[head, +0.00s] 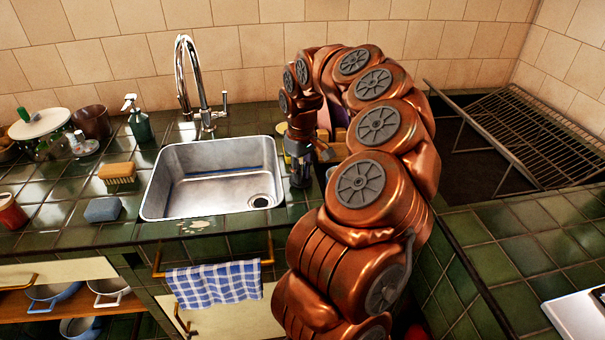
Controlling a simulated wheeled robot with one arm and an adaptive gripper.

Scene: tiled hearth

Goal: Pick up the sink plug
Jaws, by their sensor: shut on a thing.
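My gripper (301,178) points down at the right rim of the steel sink (215,205), low over the dark green tiled counter. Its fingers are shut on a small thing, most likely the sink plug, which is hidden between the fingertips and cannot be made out. No plug shows in the sink basin, where the round drain (261,201) is in plain view. I cannot tell whether the held thing touches the counter.
A chrome tap (187,75) stands behind the sink. Left of it are a soap bottle (137,120), a brush (117,173) and a blue sponge (102,209). Things stand close behind my gripper. A wire rack (520,135) is at the right. A checked towel (213,284) hangs in front.

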